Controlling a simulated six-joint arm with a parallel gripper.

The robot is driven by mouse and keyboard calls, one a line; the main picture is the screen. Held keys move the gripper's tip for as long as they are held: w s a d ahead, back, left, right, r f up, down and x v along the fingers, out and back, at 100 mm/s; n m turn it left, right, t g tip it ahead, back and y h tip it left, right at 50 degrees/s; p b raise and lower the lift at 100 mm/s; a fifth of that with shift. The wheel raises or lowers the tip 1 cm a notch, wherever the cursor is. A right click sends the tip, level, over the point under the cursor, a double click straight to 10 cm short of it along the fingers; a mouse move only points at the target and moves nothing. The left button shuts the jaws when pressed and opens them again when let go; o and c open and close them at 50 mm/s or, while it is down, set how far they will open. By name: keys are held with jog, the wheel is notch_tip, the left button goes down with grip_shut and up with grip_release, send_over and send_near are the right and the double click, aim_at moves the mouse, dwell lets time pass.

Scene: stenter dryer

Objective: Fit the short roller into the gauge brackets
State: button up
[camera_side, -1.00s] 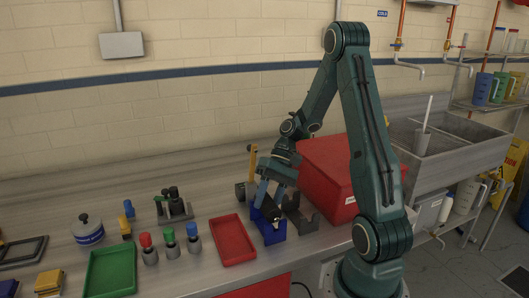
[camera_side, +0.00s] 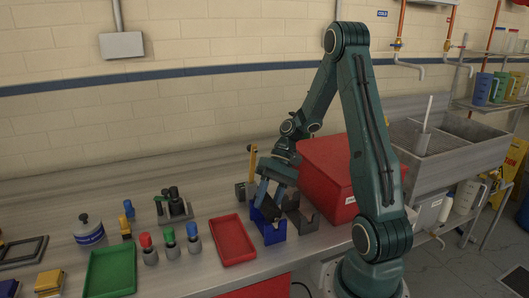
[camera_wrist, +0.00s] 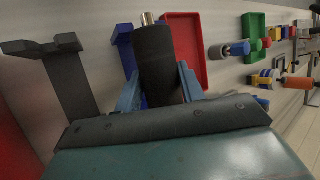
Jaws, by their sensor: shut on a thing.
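A short black roller (camera_wrist: 160,62) with a bare metal shaft end is clamped between the blue fingers of my gripper (camera_wrist: 160,85) in the wrist view. In the side view my gripper (camera_side: 272,192) points down over a blue bracket stand (camera_side: 271,233); the roller is mostly hidden there by the fingers and the stand. A dark grey bracket stand (camera_side: 304,219) with upright arms stands just to the right, and it also shows at left in the wrist view (camera_wrist: 68,80). It looks empty. I cannot tell whether the roller still touches the blue stand.
A large red bin (camera_side: 335,170) stands close behind and right of the grey stand. A red tray (camera_side: 232,240) lies left of the blue stand. Several coloured-top bottles and a green tray (camera_side: 110,270) are further left. A yellow upright post (camera_side: 253,162) stands behind my gripper.

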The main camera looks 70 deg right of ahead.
jog(key=shift+f, duration=1.5)
jog(key=o, duration=1.2)
jog(key=shift+c, duration=0.2)
jog(key=shift+d+r, duration=0.1)
jog(key=v, duration=1.3)
jog(key=shift+r, duration=0.25)
jog(key=shift+d, duration=0.15)
